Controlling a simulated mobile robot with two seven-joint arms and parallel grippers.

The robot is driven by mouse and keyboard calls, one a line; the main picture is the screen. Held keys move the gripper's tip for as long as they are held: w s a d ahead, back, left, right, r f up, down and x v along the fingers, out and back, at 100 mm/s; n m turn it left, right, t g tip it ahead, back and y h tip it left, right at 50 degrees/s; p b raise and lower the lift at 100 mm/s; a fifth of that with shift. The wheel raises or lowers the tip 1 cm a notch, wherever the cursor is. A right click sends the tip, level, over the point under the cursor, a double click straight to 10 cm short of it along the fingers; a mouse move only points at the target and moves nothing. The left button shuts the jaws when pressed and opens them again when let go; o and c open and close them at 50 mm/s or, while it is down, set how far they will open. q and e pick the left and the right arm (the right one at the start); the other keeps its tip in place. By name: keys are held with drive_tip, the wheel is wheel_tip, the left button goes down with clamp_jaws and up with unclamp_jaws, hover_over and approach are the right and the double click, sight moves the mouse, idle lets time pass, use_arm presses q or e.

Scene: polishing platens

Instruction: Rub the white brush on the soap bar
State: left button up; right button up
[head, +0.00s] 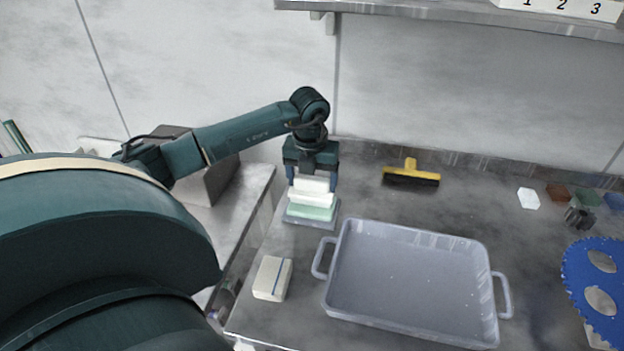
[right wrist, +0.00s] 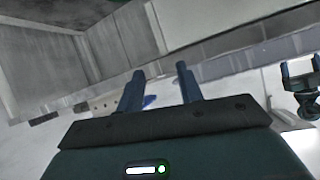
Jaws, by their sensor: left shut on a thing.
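My left gripper (head: 311,172) points down at the back left of the bench, shut on the white brush (head: 311,185). The brush is upright between the fingers. Its lower side is right over the pale green soap bar (head: 310,212) and seems to touch it. The soap bar lies on a grey-blue dish (head: 296,220). The exact contact line between brush and soap is hard to make out. My right gripper (right wrist: 160,74) shows in the right wrist view with its two fingers apart and nothing between them. It does not show in the head view.
A large grey tray (head: 342,255) with handles stands empty at front centre. A cream block (head: 272,278) with a blue line lies left of it. A yellow-handled squeegee (head: 411,176) lies at the back. A blue holed disc (head: 580,275) stands at the right. A shelf (head: 440,10) hangs above.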

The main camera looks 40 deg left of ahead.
sight(313, 178)
use_arm(q)
drive_tip(key=shift+r+p, duration=1.75)
drive_tip(key=shift+r, duration=1)
drive_tip(key=shift+d, duration=0.1)
